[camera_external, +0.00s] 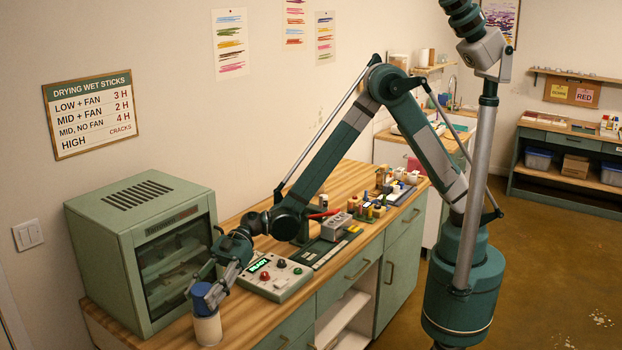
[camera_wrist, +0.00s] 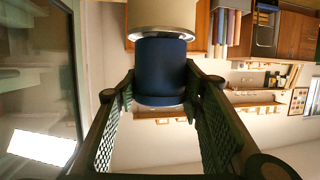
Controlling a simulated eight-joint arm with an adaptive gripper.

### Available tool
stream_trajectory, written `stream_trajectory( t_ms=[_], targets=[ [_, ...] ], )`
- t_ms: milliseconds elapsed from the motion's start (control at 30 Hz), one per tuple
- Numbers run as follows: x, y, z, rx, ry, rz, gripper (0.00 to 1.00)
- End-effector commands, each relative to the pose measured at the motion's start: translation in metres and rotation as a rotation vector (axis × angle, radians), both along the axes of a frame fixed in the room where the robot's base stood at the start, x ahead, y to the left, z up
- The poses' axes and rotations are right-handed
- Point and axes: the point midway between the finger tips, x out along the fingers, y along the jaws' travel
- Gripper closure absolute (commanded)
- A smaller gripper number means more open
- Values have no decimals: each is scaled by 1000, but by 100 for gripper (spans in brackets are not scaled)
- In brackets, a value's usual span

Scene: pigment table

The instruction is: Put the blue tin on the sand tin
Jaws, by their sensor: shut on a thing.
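The blue tin (camera_external: 203,299) is upright at the front left of the wooden counter, directly above the sand tin (camera_external: 208,329). The two look in contact and closely lined up. My gripper (camera_external: 209,290) is shut on the blue tin, reaching it from behind and above. In the wrist view, the blue tin (camera_wrist: 160,68) is between my two fingers, and the sand tin (camera_wrist: 163,16) meets its end at the top of the picture. My fingers cover part of the blue tin's sides. I cannot tell from these frames whether a thin gap is left.
The green drying oven (camera_external: 140,245) stands close to the left of the tins. A control box (camera_external: 267,278) with a lit display and knobs is to their right. Small blocks and jars (camera_external: 385,190) crowd the counter's far end. The counter's front edge is near the sand tin.

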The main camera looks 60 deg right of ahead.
Motion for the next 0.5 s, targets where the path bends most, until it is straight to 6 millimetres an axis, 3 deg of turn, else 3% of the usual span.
stream_trajectory(
  t_ms=[267,300,400,500],
  targets=[
    [0,0,-3,0,0,0,76],
    [0,0,-4,0,0,0,60],
    [0,0,-3,0,0,0,47],
    [0,0,-3,0,0,0,46]
  ],
)
